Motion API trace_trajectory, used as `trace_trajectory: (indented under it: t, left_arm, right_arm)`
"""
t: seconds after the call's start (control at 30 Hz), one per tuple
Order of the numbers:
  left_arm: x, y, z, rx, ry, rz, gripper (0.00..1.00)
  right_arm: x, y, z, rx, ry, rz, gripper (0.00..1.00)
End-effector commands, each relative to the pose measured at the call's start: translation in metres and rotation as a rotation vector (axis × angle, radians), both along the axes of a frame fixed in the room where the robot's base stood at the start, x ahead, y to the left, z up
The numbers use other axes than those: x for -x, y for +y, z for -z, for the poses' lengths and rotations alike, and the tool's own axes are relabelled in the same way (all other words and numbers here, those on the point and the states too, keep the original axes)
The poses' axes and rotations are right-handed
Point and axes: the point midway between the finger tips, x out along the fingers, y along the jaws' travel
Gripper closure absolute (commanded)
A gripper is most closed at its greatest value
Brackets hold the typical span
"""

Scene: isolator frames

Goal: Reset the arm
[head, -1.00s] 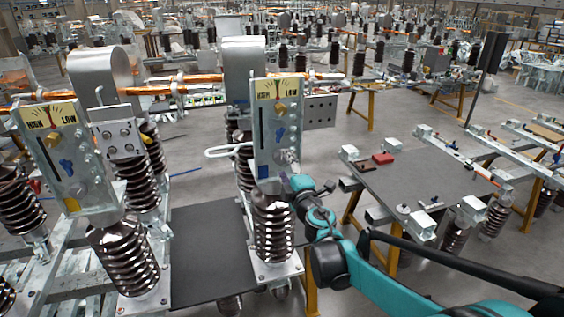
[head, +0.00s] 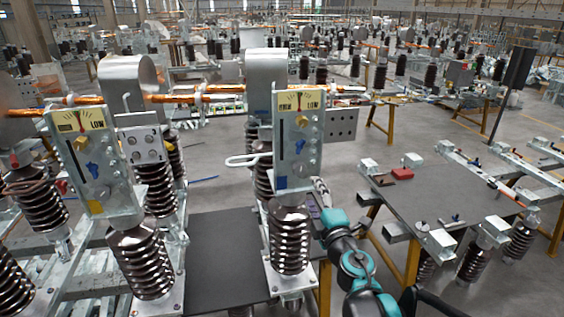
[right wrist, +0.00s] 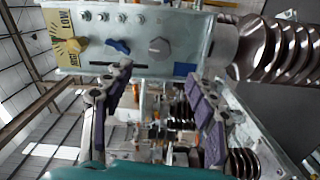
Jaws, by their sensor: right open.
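My right arm (head: 357,265), teal and dark, comes in from the bottom right of the head view. Its gripper (head: 318,203) is beside the right HIGH/LOW panel (head: 299,150), close to the top of the insulator below it. In the right wrist view the gripper (right wrist: 158,78) has its two purple-padded fingers wide apart with nothing between them. The same panel (right wrist: 180,30) lies across the top of that view, beyond the fingertips, with yellow, blue and grey knobs. I cannot tell whether a finger touches it. My left gripper is not in view.
A ribbed brown insulator (head: 290,240) stands just left of my right arm. A second HIGH/LOW panel (head: 92,165) is at left. A grey table (head: 425,195) with a red block (head: 402,174) stands at right. Open floor lies behind it.

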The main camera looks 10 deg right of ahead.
Motion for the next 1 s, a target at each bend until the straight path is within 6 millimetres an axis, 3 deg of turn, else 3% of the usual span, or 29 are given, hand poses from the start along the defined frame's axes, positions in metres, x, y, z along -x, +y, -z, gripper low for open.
trace_trajectory:
  t: [0.13, 0.23, 0.37, 0.47, 0.6, 0.7, 0.83, 1.0]
  left_arm:
    - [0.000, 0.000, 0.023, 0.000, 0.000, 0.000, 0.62]
    - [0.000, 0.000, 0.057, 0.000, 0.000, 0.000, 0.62]
    - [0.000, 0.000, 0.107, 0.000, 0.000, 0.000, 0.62]
    - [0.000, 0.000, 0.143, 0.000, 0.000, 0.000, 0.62]
    - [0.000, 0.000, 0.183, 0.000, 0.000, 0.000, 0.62]
    - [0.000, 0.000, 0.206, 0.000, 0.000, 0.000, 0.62]
    - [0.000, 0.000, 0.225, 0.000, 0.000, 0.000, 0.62]
    - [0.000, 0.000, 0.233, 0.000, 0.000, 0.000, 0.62]
  right_arm:
    - [0.010, -0.011, 0.016, -0.094, -0.009, 0.063, 0.42]
    - [0.030, -0.031, 0.047, -0.258, -0.002, 0.173, 0.42]
    - [0.069, -0.057, 0.122, -0.540, 0.072, 0.354, 0.42]
    - [0.105, -0.061, 0.193, -0.753, 0.183, 0.479, 0.42]
    - [0.155, -0.043, 0.289, -0.999, 0.382, 0.604, 0.42]
    - [0.188, -0.018, 0.343, -1.130, 0.532, 0.657, 0.42]
    - [0.222, 0.012, 0.388, -1.245, 0.689, 0.692, 0.42]
    - [0.242, 0.033, 0.408, -1.307, 0.791, 0.703, 0.42]
